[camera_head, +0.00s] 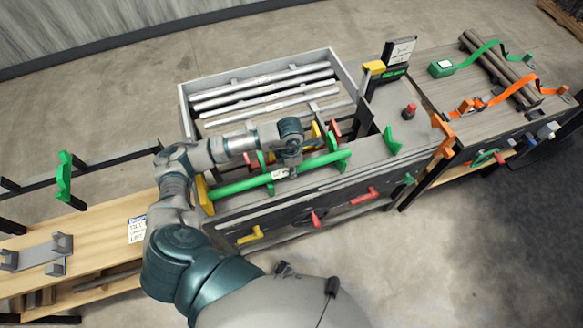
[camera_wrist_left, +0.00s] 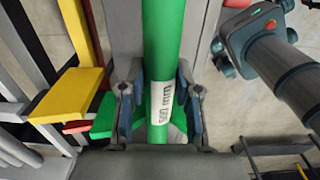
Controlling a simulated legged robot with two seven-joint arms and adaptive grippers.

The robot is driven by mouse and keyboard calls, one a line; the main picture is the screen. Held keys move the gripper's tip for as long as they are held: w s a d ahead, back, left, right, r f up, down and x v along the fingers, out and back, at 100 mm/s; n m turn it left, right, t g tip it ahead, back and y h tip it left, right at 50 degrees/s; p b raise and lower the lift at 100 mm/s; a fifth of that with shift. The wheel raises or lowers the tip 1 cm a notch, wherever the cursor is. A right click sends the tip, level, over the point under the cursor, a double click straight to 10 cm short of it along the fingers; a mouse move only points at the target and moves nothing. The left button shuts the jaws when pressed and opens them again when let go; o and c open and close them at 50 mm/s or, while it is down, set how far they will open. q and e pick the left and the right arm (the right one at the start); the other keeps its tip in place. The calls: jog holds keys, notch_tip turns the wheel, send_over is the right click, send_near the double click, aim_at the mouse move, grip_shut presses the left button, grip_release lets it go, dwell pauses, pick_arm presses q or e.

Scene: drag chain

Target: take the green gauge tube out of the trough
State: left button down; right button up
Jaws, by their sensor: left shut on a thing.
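The green gauge tube (camera_head: 240,185) is long and straight with a white printed label. It runs slantwise along the front of the grey bench in the head view. In the left wrist view the tube (camera_wrist_left: 163,40) runs up the picture between the fingers. My left gripper (camera_head: 287,170) is shut around the tube near its middle, and its fingers (camera_wrist_left: 160,108) sit on both sides of the label. The tube lies beside green and yellow upright pieces. I cannot tell whether it touches the trough below, which the arm and tube partly hide. My right gripper is not in view.
A grey tray (camera_head: 338,60) with several metal rods stands behind the tube. Yellow and red handles (camera_head: 361,196) stick out from the bench front. A red button (camera_head: 410,111) and green block (camera_head: 392,141) stand to the right. A wooden shelf (camera_head: 95,250) is at left.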

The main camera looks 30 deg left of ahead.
pick_arm(q)
jog(key=shift+d+f, duration=0.1)
jog(key=shift+d, duration=0.05)
jog(key=shift+w+d, duration=0.1)
jog(key=shift+w, duration=0.25)
jog(key=shift+w, duration=0.1)
jog(key=shift+w+d, duration=0.2)
jog(key=shift+d, duration=0.1)
jog(key=c, duration=0.7)
grip_release()
jog(key=shift+c, duration=0.2)
jog(key=shift+a, duration=0.1)
jog(key=shift+r, duration=0.25)
notch_tip(320, 180, up, 11)
jog(key=shift+r, duration=0.2)
